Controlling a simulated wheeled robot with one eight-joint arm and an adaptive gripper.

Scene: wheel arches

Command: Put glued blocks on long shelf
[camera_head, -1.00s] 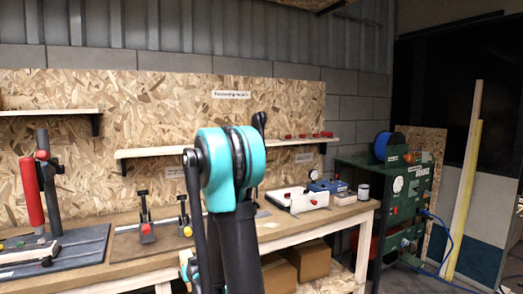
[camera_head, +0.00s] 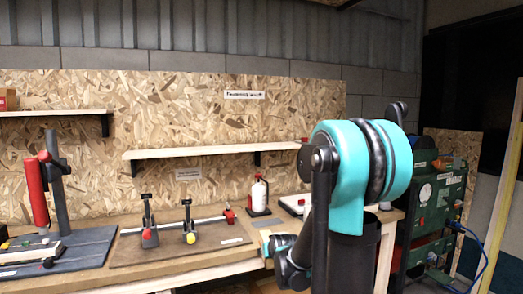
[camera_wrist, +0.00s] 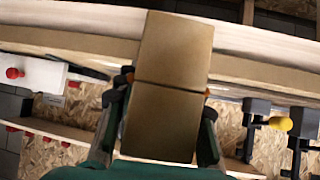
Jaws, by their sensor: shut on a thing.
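The glued blocks (camera_wrist: 168,85) are two tan blocks joined end to end, in the middle of the wrist view. My gripper (camera_wrist: 165,90) is shut on them, with a finger on each side. The blocks overlap the bench edge in that view; I cannot tell the gap. In the head view my arm stands at the right, and the gripper and blocks cannot be made out. The long shelf (camera_head: 200,152) is a pale board on the chipboard wall above the bench. Its visible left and middle parts are bare; my arm hides its right end.
The workbench (camera_head: 190,269) carries clamps (camera_head: 189,226), a white-and-red bottle (camera_head: 258,195) and a dark board with a red tool (camera_head: 37,192). Another shelf (camera_head: 55,113) is higher at the left. A green equipment rack (camera_head: 430,205) stands at the right.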

